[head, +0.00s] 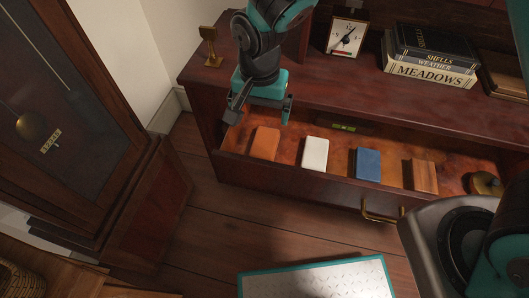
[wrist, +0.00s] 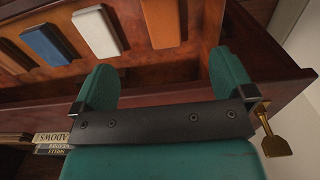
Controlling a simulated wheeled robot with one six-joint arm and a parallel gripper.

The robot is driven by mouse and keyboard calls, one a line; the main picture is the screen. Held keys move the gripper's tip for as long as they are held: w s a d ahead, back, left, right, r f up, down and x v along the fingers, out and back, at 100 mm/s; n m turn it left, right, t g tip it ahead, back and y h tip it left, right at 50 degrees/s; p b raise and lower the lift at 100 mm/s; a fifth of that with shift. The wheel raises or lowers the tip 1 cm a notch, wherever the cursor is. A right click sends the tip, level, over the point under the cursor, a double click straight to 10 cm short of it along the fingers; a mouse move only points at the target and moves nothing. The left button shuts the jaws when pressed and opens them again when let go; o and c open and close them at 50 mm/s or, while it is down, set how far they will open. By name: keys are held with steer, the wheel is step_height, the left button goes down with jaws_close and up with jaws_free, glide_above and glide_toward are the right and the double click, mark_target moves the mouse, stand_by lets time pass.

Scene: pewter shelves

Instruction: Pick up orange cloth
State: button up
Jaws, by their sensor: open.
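The orange cloth (head: 265,143) is a folded block lying at the left end of the open drawer (head: 290,178), left of a white block. In the wrist view the orange cloth (wrist: 162,22) shows at the top, beyond the fingers and between them across the picture. My gripper (head: 263,109) is open and empty, above the drawer's left end and apart from the cloth. In the wrist view my gripper (wrist: 165,76) shows two teal fingers spread wide. Nothing hides the cloth's top in the head view.
A white block (head: 315,153), a blue block (head: 368,164) and a striped wooden block (head: 420,176) lie in the drawer. A brass object (head: 485,183) is at its right end. A clock (head: 346,37), books (head: 430,68) and a brass stand (head: 210,47) are on the cabinet top.

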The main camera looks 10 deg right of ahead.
mark_target(262, 152)
step_height(262, 152, down, 17)
steer(key=b, duration=0.3)
steer(key=shift+w+b, duration=0.1)
steer(key=shift+b, duration=0.2)
steer(key=c, duration=1)
